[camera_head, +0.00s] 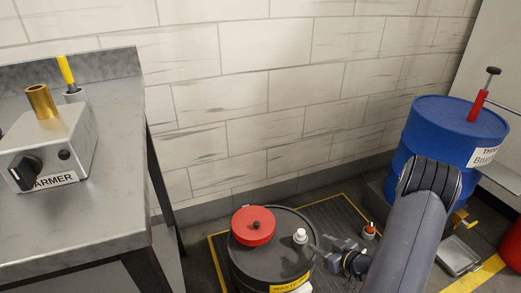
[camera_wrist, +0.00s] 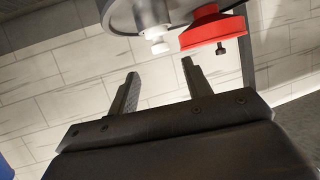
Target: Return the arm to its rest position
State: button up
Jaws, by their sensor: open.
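My gripper (camera_head: 322,246) is beside the dark waste drum (camera_head: 243,269), at its right side near the top. In the wrist view the two fingers of my gripper (camera_wrist: 160,70) stand apart with nothing between them. The drum's red lid (camera_head: 253,226) and small white cap (camera_head: 301,236) are on its top. In the wrist view the white cap (camera_wrist: 156,36) and the red lid (camera_wrist: 213,32) show upside down beyond the fingertips. In the head view I cannot tell whether a fingertip touches the drum.
A steel bench (camera_head: 110,202) with a warmer box (camera_head: 48,148) stands at the left. A blue drum (camera_head: 445,125) with a red-handled pump (camera_head: 478,104) stands behind my arm at the right. A small metal tray (camera_head: 459,255) is near the floor. The tiled wall (camera_head: 260,95) closes the back.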

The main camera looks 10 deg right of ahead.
aim_at(302, 232)
jog(key=b+x, duration=0.2)
jog(key=x, duration=0.8)
jog(key=shift+f+b, duration=0.15)
jog(key=shift+b, duration=0.25)
jog(key=shift+w+a+f, duration=0.1)
jog(key=shift+w+f, duration=0.1)
jog(key=shift+f, duration=0.1)
jog(key=shift+s+r+p, duration=0.1)
jog(key=shift+r+p, duration=0.45)
jog(key=shift+r, duration=0.95)
jog(key=shift+f, duration=0.1)
